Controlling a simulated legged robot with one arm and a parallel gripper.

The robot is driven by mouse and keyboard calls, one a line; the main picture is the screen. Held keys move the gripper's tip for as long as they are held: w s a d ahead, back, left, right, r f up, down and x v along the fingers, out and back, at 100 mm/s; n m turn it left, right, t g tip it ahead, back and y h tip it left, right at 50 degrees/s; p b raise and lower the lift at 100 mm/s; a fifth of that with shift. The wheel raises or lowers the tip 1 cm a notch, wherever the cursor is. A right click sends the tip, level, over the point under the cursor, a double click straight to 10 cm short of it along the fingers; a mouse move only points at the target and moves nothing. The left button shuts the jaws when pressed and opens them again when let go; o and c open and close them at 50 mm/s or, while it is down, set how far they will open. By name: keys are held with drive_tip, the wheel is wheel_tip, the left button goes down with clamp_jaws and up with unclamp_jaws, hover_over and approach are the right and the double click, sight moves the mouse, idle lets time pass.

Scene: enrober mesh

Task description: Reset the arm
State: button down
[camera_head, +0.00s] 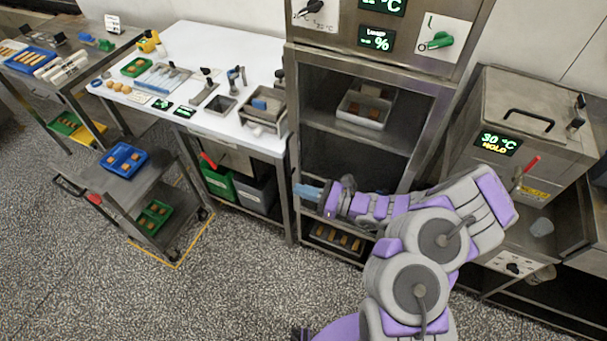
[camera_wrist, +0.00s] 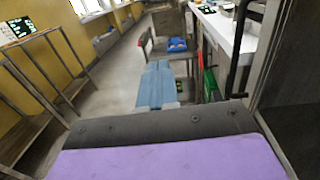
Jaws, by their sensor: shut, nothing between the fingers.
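My gripper (camera_head: 308,192) is at the end of my purple and grey arm, in front of the steel cabinet, and points left in the head view. Its blue fingers also show in the wrist view (camera_wrist: 157,87), lying together with nothing between them. The arm is bent and raised over the floor, with the gripper near the cabinet's left post. I cannot tell whether the fingers touch the post.
The steel cabinet (camera_head: 417,77) has open shelves with a tray (camera_head: 364,110) inside. A white-topped table (camera_head: 205,45) stands to its left, and a trolley (camera_head: 112,185) is farther left. A steel machine (camera_head: 530,95) stands right. The speckled floor (camera_head: 240,290) in front is clear.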

drive_tip(key=s+a+r+n+g+h, duration=0.1)
drive_tip(key=s+a+r+n+g, duration=0.2)
drive_tip(key=s+r+n+g, duration=0.35)
drive_tip(key=s+a+r+n+g+h, duration=0.2)
drive_tip(key=s+a+r+n+g, duration=0.2)
drive_tip(key=s+r+n, duration=0.5)
drive_tip(key=s+d+r+n+h, duration=0.45)
drive_tip(key=s+d+h, duration=0.3)
drive_tip(key=s, duration=0.35)
drive_tip(key=s+d+n+t+h, duration=0.1)
drive_tip(key=s+d+h, duration=0.2)
drive_tip(key=d, duration=0.4)
drive_tip(key=s+d+r+t+h, duration=0.1)
drive_tip(key=s+d+t+h, duration=0.1)
drive_tip(key=d, duration=0.4)
drive_tip(key=shift+s+d+r+n+h, duration=0.2)
drive_tip(key=shift+s+d+n+h, duration=0.3)
drive_tip(key=shift+h, duration=0.45)
